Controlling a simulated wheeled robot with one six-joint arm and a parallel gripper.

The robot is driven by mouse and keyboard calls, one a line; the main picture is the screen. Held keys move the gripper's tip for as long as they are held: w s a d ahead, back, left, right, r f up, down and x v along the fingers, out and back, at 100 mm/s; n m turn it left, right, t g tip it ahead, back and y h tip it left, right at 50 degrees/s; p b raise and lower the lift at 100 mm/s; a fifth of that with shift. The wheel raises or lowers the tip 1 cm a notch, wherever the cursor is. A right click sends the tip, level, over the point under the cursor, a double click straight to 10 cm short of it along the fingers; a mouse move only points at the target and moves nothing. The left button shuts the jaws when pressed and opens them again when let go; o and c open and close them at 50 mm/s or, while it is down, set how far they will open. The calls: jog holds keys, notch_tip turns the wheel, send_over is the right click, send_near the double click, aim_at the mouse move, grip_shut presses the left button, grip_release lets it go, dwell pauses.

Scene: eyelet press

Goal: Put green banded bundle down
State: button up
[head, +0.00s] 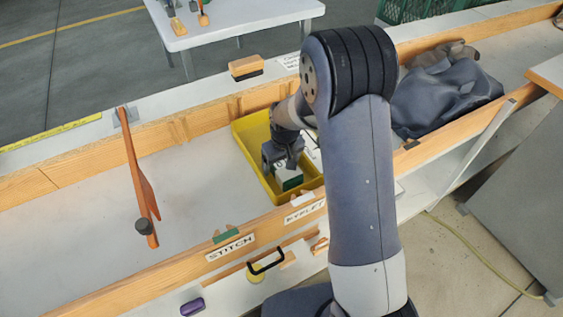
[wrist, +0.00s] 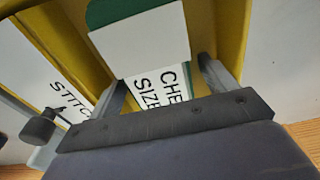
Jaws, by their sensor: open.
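The green banded bundle (head: 288,178), green with a broad white band, rests in the yellow tray (head: 247,152) on the bench. In the wrist view the bundle (wrist: 138,38) shows just past my fingertips, its green end at the top edge. My gripper (head: 286,162) is over the tray, right at the bundle and partly covering it. In the wrist view my gripper's fingers (wrist: 162,75) are spread apart. I cannot tell whether either finger touches the bundle.
A white card reading CHE and SIZE (wrist: 160,85) shows between my fingers. A STITCH label (head: 230,248) and a partly hidden second label (head: 305,212) mark the wooden front rail. Dark cloth (head: 445,95) lies right.

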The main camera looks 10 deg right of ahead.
aim_at(284, 165)
notch_tip(284, 165, up, 12)
jog(key=s+p, duration=0.1)
jog(key=shift+s+d, duration=0.2)
jog(key=shift+d, duration=0.1)
dwell(0.3)
jog(key=f, duration=0.4)
jog(key=w+f, duration=0.1)
jog(key=f, duration=0.3)
jog(key=f+b, duration=0.1)
jog(key=f, duration=0.3)
jog(key=shift+w+a+f, duration=0.2)
jog(key=shift+a+f, duration=0.1)
notch_tip(284, 165, up, 3)
jog(key=shift+f, duration=0.1)
jog(key=shift+r, duration=0.75)
